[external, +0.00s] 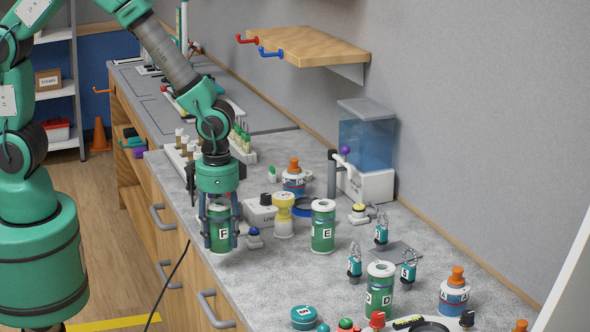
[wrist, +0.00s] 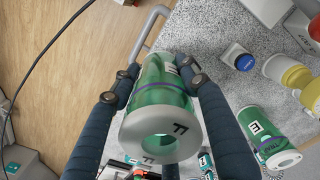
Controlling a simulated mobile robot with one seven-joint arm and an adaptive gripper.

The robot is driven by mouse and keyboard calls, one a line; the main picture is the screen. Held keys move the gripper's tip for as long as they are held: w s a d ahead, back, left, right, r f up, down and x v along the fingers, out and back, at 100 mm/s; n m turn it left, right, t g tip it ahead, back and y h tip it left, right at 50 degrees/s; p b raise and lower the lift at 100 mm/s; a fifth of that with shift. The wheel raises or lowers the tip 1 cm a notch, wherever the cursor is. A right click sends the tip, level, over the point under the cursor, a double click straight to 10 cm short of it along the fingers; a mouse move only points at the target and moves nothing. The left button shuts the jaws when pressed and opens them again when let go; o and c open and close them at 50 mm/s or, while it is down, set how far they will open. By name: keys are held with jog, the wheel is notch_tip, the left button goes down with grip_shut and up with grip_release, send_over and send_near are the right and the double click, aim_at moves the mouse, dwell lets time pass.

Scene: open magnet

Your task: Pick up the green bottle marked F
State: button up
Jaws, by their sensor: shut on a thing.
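The green bottle marked F (external: 221,228) is upright at the counter's front edge in the external view. My gripper (external: 220,240) comes down from above, with its fingers on both sides of the bottle. In the wrist view the bottle (wrist: 160,105) sits between the fingers, its white ringed top with an F facing the camera. The gripper (wrist: 160,76) is shut on the bottle's body. I cannot tell whether the bottle's base touches the counter.
A similar green bottle marked E (external: 323,228) stands to the right, and one marked D (external: 380,288) stands nearer. Padlocks (external: 381,232) and a blue tank (external: 366,140) lie further right.

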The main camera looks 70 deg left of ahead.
jog(key=shift+s+a+r, duration=0.1)
jog(key=shift+s+a, duration=0.2)
jog(key=shift+s, duration=0.4)
jog(key=shift+s+a+r, duration=0.1)
jog(key=shift+s+a, duration=0.25)
jog(key=shift+s, duration=0.3)
jog(key=shift+s+a+r, duration=0.1)
jog(key=shift+s+a, duration=0.2)
jog(key=shift+s, duration=0.4)
jog(key=shift+f, duration=0.1)
